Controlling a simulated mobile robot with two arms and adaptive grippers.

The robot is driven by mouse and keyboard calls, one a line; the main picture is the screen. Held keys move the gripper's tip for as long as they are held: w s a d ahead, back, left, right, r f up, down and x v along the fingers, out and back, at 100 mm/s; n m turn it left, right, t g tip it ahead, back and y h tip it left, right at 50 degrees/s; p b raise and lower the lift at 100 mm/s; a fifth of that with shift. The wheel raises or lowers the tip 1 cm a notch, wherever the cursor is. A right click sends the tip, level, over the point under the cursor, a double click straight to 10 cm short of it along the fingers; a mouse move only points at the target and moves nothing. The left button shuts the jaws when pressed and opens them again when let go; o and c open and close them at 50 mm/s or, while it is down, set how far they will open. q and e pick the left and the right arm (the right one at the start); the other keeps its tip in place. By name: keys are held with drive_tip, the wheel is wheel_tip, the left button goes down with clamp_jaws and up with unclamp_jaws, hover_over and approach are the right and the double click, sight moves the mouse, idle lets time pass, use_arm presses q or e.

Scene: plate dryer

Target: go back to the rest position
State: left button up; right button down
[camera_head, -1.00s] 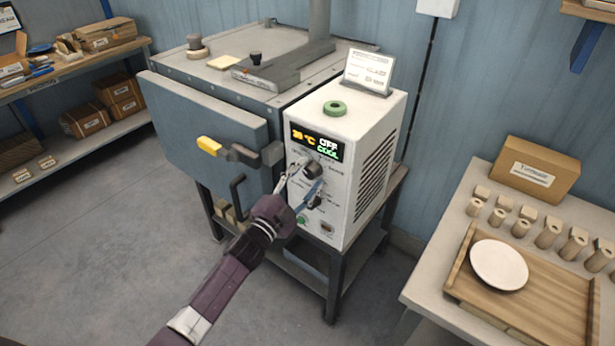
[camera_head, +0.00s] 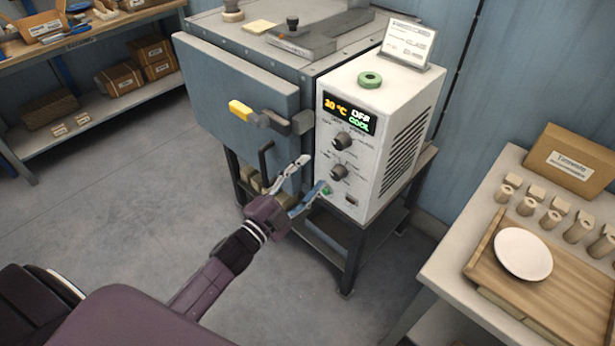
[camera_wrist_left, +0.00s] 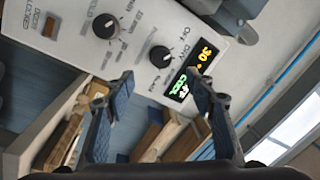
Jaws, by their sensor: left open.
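My left gripper (camera_head: 305,183) is open and empty in the head view, low in front of the control box and apart from its knobs. Its two fingers also show spread in the left wrist view (camera_wrist_left: 160,95). The white control box (camera_head: 395,125) has a display (camera_head: 348,113) reading OFF and COOL, with an upper knob (camera_head: 342,140) and a lower knob (camera_head: 339,172). Both knobs show in the left wrist view, with nothing between the fingers. My right gripper is not in view.
The grey dryer door (camera_head: 235,95) with a yellow-tipped handle (camera_head: 241,110) stands left of the box. A table at right bears a wooden tray (camera_head: 485,262) with a white plate (camera_head: 523,253), several wooden pegs and a cardboard box (camera_head: 572,160). Open floor lies at left.

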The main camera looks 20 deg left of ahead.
use_arm(q)
drive_tip(key=shift+s, duration=0.2)
drive_tip(key=shift+f, duration=0.1)
drive_tip(key=s+a+f+n+g+y, duration=0.1)
drive_tip(key=s+f+n+g+y, duration=0.3)
drive_tip(key=f, duration=0.8)
drive_tip(key=s+a+f+n+g+h+b, duration=0.15)
drive_tip(key=s+f, duration=0.45)
drive_tip(key=f, duration=0.7)
drive_tip(key=s+a+f+n+g+y+p, duration=0.1)
drive_tip(key=s+f+n+g+y, duration=0.3)
drive_tip(key=f, duration=0.8)
drive_tip(key=s+d+f+g, duration=0.1)
drive_tip(key=s+f+g, duration=0.1)
drive_tip(key=s+f, duration=0.4)
drive_tip(key=s+d+f+n+g+b, duration=0.1)
drive_tip(key=s+f+g, duration=0.2)
drive_tip(key=s, duration=1.4)
drive_tip(key=s+d+f+n+g+h, duration=0.1)
drive_tip(key=s+f+g, duration=0.2)
drive_tip(key=s+f, duration=0.7)
drive_tip(key=shift+s, duration=0.9)
